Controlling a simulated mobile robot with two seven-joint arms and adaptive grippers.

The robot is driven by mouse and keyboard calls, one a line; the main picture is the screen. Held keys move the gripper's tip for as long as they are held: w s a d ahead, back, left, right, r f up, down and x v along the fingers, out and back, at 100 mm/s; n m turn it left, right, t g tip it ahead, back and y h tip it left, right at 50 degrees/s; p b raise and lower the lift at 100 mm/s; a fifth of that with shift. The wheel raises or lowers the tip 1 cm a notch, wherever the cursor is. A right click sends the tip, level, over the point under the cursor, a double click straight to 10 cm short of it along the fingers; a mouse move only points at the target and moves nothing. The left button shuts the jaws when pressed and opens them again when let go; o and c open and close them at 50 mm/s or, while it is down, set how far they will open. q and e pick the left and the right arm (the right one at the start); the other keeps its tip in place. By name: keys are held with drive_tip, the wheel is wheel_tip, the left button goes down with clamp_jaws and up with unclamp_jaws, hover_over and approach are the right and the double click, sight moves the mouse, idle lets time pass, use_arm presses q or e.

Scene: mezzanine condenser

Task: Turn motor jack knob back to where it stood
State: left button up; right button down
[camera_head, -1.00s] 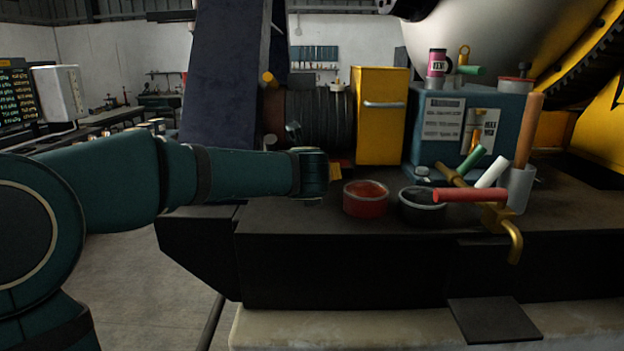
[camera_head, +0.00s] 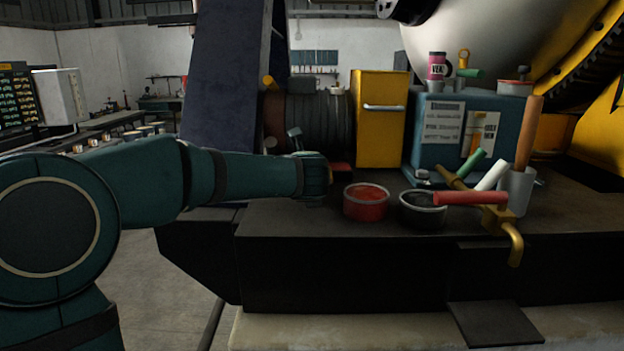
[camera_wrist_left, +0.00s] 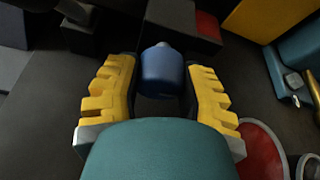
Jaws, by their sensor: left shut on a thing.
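In the left wrist view a blue round knob (camera_wrist_left: 162,72) with a paler tip stands between the two yellow toothed fingers of my left gripper (camera_wrist_left: 164,64). I take it for the motor jack knob. The gripper is shut on it, with a finger on each side. In the head view my left arm reaches in from the left, and its gripper (camera_head: 328,176) is at the left part of the dark deck, left of the red tub. The knob is hidden there behind my wrist. My right gripper is not in view.
A red tub (camera_head: 366,213) and a black tub (camera_head: 422,220) stand just right of my left gripper. Behind are a yellow cabinet (camera_head: 381,135) and a blue box (camera_head: 430,150). A red-handled brass valve (camera_head: 470,198) and a grey cup (camera_head: 515,190) stand farther right.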

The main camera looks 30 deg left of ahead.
use_arm(q)
drive_tip(key=shift+r+m+g+y+p, duration=0.1)
drive_tip(key=shift+m+g+y+p, duration=0.3)
drive_tip(key=shift+m+p, duration=0.45)
drive_tip(key=shift+m+y+p, duration=0.5)
drive_tip(key=shift+m+p, duration=0.05)
drive_tip(key=shift+m, duration=0.1)
drive_tip(key=m+y+p, duration=0.1)
drive_tip(key=m+y, duration=0.1)
drive_tip(key=m, duration=0.1)
drive_tip(key=shift+g, duration=0.4)
drive_tip(key=m+y, duration=0.2)
drive_tip(key=m, duration=0.1)
drive_tip(key=shift+a+m+y+b, duration=0.15)
drive_tip(key=shift+m+y, duration=0.3)
drive_tip(key=shift+m, duration=0.6)
drive_tip(key=shift+d+m+y+b, duration=0.15)
drive_tip(key=shift+m+y, duration=0.3)
drive_tip(key=shift+m, duration=0.6)
drive_tip(key=shift+a, duration=0.1)
